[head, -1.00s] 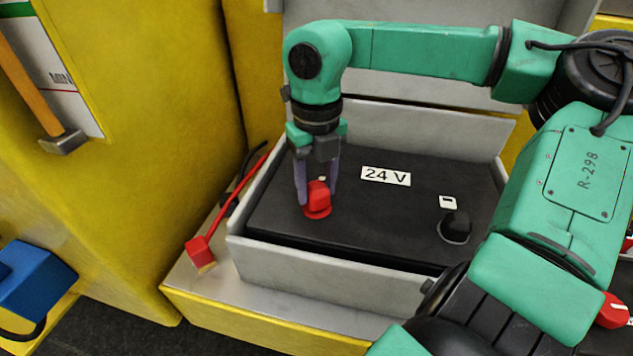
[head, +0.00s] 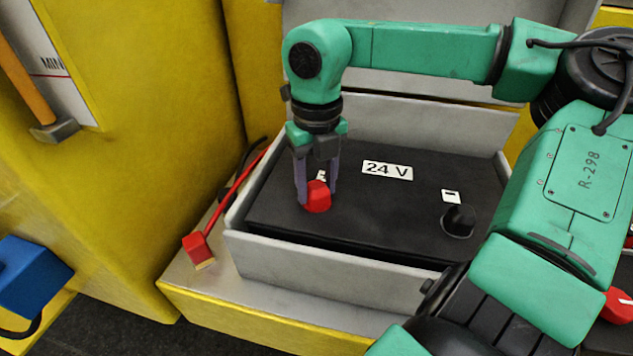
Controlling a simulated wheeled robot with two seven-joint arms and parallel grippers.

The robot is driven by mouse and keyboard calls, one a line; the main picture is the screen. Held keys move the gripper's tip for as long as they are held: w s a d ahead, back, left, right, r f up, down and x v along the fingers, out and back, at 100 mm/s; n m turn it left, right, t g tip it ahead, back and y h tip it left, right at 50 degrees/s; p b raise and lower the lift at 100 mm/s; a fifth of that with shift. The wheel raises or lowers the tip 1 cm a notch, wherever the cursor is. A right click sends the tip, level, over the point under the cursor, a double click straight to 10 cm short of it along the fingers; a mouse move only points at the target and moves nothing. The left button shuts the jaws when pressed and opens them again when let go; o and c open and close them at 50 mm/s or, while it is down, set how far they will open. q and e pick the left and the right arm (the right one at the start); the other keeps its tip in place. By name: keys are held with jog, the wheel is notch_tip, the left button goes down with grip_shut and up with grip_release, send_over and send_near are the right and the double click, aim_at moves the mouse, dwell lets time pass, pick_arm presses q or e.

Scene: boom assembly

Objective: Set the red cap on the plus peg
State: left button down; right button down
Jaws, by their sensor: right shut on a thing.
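The red cap (head: 317,198) is between the fingers of my right gripper (head: 316,188), near the left front of the black battery top (head: 370,215). The gripper points straight down and is shut on the cap. The cap is upright and looks low against the battery top. The plus peg is hidden, so I cannot tell how far the cap sits over it. A small white mark (head: 322,175) shows partly behind the fingers. My left gripper is not in view.
A black cap (head: 458,220) stands at the battery's right, by a minus label (head: 451,196). A grey tray wall (head: 330,268) surrounds the battery. A red cable clamp (head: 198,246) lies to the left.

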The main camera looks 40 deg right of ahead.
jog(key=shift+f, duration=0.1)
jog(key=shift+c, duration=1)
grip_release()
notch_tip(320, 180, up, 14)
jog(key=b, duration=0.1)
jog(key=shift+r+b, duration=0.25)
jog(key=shift+b, duration=0.05)
